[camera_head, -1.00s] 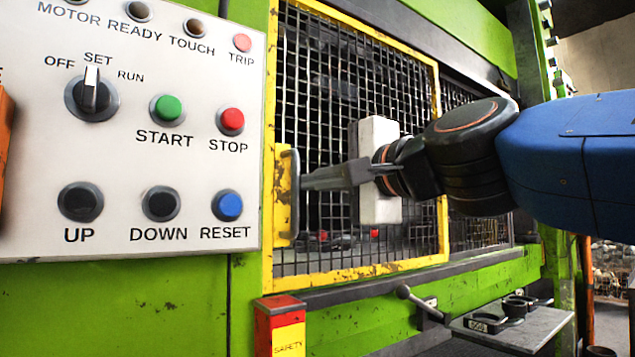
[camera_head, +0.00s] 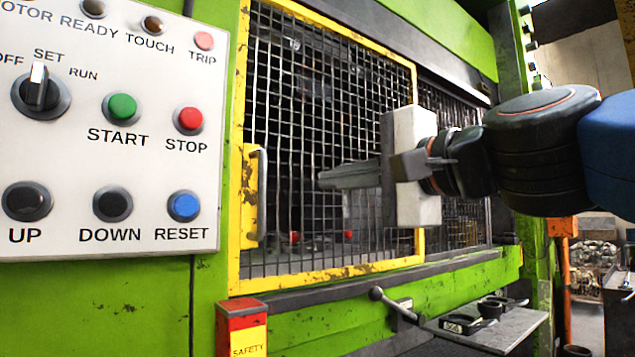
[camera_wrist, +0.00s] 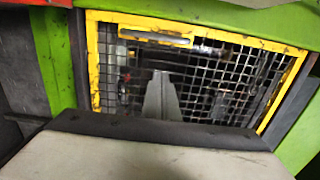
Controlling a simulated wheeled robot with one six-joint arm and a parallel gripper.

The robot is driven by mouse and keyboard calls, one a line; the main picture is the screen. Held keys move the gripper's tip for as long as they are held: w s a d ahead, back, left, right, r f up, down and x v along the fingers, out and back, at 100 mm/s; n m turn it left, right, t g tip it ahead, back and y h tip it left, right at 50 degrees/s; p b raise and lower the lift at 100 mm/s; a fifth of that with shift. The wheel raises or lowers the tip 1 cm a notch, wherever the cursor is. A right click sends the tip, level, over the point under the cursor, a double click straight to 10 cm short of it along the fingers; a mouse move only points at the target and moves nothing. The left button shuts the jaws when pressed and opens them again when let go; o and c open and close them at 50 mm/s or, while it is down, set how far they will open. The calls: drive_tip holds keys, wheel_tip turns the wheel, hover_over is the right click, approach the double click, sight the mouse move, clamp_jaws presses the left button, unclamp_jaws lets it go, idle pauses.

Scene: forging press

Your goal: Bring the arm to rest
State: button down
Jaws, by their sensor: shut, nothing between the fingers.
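My gripper (camera_head: 322,181) is shut and empty, pointing left in front of the yellow-framed mesh guard (camera_head: 240,270) of the green press. Its fingertips are apart from the guard's vertical handle (camera_head: 262,195), to the right of it. A pale block-shaped part of my wrist stands behind the fingers. In the wrist view, my closed fingers (camera_wrist: 162,76) point at the mesh, and the guard's handle (camera_wrist: 155,38) lies beyond the tips near the top of the frame.
A white control panel (camera_head: 150,178) with buttons and a selector knob is at the left. A red and yellow safety post (camera_head: 242,325) stands below the guard. A lever (camera_head: 390,302) and a grey shelf (camera_head: 490,328) with dark fittings jut out at the lower right.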

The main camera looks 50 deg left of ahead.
drive_tip(key=shift+d, duration=1.4)
drive_tip(key=w+d+f+t+h, duration=0.25)
drive_tip(key=w+d+f, duration=0.35)
drive_tip(key=d+f, duration=0.35)
drive_tip(key=w+d+f+n+t+h, duration=0.1)
drive_tip(key=w+d+f+h, duration=0.3)
drive_tip(key=d+f, duration=0.5)
drive_tip(key=w+d+f+t+h, duration=0.2)
drive_tip(key=w+d+f, duration=0.55)
drive_tip(key=d, duration=0.25)
drive_tip(key=s+d+f+h, duration=0.2)
drive_tip(key=d+f+h, duration=0.3)
drive_tip(key=d+f, duration=1.1)
drive_tip(key=s+d+f+h, duration=0.2)
drive_tip(key=s+d+f, duration=0.3)
drive_tip(key=d, duration=0.3)
drive_tip(key=s+d+f+g+h, duration=0.1)
drive_tip(key=s+d+f+h, duration=0.1)
drive_tip(key=s+d+f, duration=0.3)
drive_tip(key=d+f, duration=0.3)
drive_tip(key=d, duration=0.1)
drive_tip(key=shift+f+m, duration=0.3)
drive_tip(key=shift+a+h, duration=0.1)
drive_tip(key=shift+h, duration=0.15)
